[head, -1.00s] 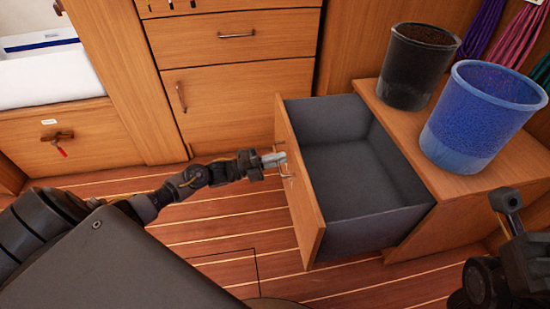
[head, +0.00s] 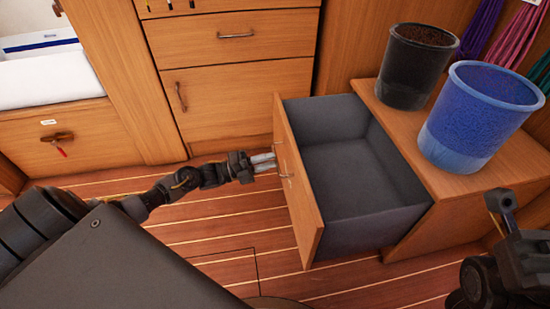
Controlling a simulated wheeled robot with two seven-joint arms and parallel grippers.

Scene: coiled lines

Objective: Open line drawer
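The line drawer (head: 350,180) is a grey-lined box with a wooden front (head: 300,200), pulled well out of its low wooden cabinet (head: 470,205). It looks empty inside. Its metal handle (head: 285,174) is on the outer face of the front, turned to the left. My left gripper (head: 267,162) is just left of the drawer front, near the handle. Its two pale fingers show apart with nothing visible between them. Part of my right arm (head: 505,225) shows at the lower right, away from the drawer; its finger state is unclear.
A black bucket (head: 415,70) and a blue bucket (head: 480,115) stand on the cabinet top. Coiled lines (head: 518,40) hang behind them. Closed cupboards (head: 235,100) stand at the back. The striped wooden floor (head: 220,220) is clear left of the drawer.

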